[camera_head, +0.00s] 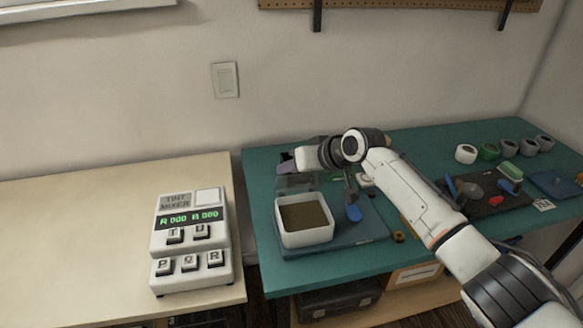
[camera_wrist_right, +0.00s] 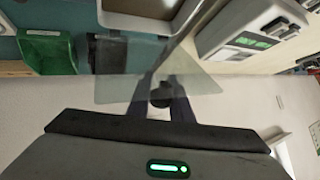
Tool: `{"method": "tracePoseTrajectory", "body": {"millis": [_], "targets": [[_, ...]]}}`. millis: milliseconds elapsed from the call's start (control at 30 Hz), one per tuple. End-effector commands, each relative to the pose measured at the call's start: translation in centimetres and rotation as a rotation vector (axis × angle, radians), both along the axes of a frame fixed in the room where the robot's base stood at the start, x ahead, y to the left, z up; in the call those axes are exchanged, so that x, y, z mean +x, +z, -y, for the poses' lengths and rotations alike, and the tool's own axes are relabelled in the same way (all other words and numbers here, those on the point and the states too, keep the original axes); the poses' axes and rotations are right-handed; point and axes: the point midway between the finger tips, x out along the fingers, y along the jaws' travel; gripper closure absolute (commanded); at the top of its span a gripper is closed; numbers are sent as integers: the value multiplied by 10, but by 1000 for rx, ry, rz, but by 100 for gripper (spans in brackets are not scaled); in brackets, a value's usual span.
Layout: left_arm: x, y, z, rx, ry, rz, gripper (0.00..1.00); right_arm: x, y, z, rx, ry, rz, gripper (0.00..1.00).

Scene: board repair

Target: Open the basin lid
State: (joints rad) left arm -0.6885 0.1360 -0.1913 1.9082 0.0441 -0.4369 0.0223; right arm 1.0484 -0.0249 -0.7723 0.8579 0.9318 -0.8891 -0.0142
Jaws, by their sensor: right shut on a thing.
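The white basin (camera_head: 305,238) stands on a blue tray (camera_head: 350,240) on the green table and holds a brown liquid or fill. Its lid (camera_head: 296,183) is a see-through panel raised and tilted up at the basin's back side, so the basin's top shows uncovered. In the right wrist view the lid (camera_wrist_right: 112,90) is a pale clear sheet in front of my fingers, and the basin (camera_wrist_right: 150,28) is at the top. My right gripper (camera_wrist_right: 161,95) is shut on the lid's dark knob. In the head view the right gripper (camera_head: 288,160) is behind the basin, partly hidden. My left gripper is not in view.
A tint mixer (camera_head: 190,245) stands on the beige table at left. A blue-handled tool (camera_head: 353,205) is right of the basin. Several small pots (camera_head: 466,153) and a dark mat (camera_head: 485,195) are further right. A green bin (camera_wrist_right: 47,52) shows in the wrist view.

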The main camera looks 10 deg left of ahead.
Motion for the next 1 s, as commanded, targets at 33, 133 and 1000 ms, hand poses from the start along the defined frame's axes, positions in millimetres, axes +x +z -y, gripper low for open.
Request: {"method": "tracePoseTrajectory", "body": {"millis": [33, 133, 1000], "targets": [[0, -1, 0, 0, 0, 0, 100, -1, -9, 3, -8, -4, -11, 100], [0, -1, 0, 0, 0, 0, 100, -2, -10, 3, -9, -4, -12, 100], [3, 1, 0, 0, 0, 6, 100, -2, -10, 4, -12, -3, -14, 64]]}}
